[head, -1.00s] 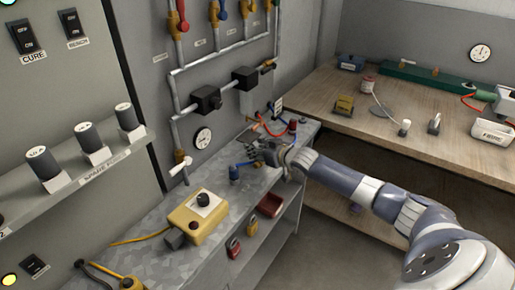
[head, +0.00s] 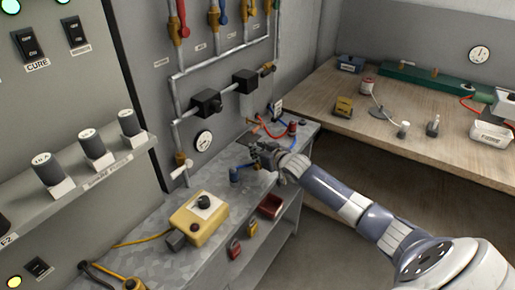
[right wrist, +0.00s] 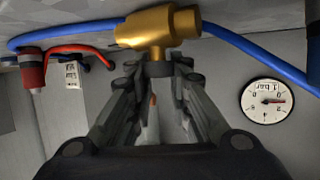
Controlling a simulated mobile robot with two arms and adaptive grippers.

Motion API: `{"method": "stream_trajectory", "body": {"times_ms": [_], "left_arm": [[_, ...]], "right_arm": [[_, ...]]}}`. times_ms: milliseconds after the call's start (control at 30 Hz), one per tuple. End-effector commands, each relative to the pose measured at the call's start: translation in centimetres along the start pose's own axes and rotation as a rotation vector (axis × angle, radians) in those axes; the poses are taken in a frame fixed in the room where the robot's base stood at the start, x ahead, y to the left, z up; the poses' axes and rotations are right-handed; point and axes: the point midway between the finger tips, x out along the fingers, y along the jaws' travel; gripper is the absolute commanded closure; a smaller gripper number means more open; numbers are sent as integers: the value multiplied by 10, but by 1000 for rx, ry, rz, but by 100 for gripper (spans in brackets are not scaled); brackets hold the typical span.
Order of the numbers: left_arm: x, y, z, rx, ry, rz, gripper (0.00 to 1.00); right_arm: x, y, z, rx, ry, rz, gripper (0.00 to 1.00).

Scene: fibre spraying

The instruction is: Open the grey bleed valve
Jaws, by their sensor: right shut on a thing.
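In the right wrist view a brass tee fitting (right wrist: 158,28) has blue hose on both sides. A small dark grey knob (right wrist: 159,69) sits on its stem between my fingertips; I take this as the grey bleed valve. My right gripper (right wrist: 157,82) is shut on this knob, its fingers on either side. Whether the knob has turned cannot be told. My left gripper is not in view.
A pressure gauge (head: 204,141) is on the wall by the gripper. A pale-handled valve (head: 181,173) hangs from the pipe at left. A yellow control box (head: 198,217) stands on the metal bench (head: 150,225). A red-capped fitting (right wrist: 32,68) is close by.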

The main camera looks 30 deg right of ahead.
Motion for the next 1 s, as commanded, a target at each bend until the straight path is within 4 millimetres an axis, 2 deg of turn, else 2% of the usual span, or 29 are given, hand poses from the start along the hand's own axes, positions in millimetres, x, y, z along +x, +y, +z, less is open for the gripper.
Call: {"method": "stream_trajectory", "body": {"times_ms": [200,467,667,1000], "left_arm": [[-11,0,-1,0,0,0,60],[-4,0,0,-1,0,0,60],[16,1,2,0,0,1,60],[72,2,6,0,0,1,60]], "right_arm": [[-1,0,0,56,-1,112,100],[0,3,2,126,0,276,100],[1,6,6,187,-1,420,100],[0,11,9,291,1,680,100]]}}
